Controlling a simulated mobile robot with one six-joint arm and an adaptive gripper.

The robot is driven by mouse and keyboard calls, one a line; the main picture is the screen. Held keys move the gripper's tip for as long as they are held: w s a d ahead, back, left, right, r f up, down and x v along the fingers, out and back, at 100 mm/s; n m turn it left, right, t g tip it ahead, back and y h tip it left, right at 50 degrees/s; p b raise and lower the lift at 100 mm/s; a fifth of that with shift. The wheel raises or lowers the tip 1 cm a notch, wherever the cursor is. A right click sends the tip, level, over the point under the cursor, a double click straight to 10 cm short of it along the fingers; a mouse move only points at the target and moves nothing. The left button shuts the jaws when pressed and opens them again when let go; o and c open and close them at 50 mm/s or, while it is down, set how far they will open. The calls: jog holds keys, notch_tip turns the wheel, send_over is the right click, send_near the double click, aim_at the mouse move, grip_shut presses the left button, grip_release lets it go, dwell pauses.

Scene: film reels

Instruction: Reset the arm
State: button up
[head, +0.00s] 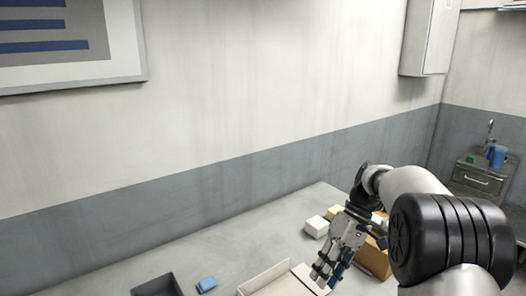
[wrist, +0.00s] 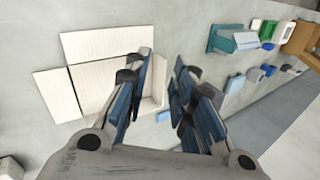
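My gripper (head: 330,265) is above the table (head: 225,258) at the lower right of the head view, pointing down. In the wrist view my gripper (wrist: 162,88) shows its blue-padded fingers spread apart with nothing between them. A white tray-like box (head: 268,278) lies below and left of the gripper in the head view. In the wrist view this white box (wrist: 105,82) lies behind the left finger, which hides part of it.
A dark tray (head: 158,285) and a blue block (head: 206,284) lie left of the white box. Pale blocks (head: 316,226) and a brown box (head: 374,258) stand near my arm. A grey cabinet (head: 478,180) with a blue cup stands far right. The wall is behind the table.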

jog(key=s+a+r+m+t+h, duration=0.2)
jog(key=s+r+m+t+h, duration=0.15)
jog(key=s+r, duration=0.7)
jog(key=s+f+m+t, duration=0.1)
jog(key=s+f+t, duration=0.1)
jog(key=s, duration=0.6)
jog(key=s+f+t+h, duration=0.1)
jog(key=s+f+t, duration=0.1)
jog(key=s, duration=0.6)
jog(key=shift+d+m+t, duration=0.35)
jog(key=shift+d+t, duration=0.05)
jog(key=shift+t, duration=0.05)
jog(key=shift+f+h, duration=0.1)
jog(key=shift+h, duration=0.15)
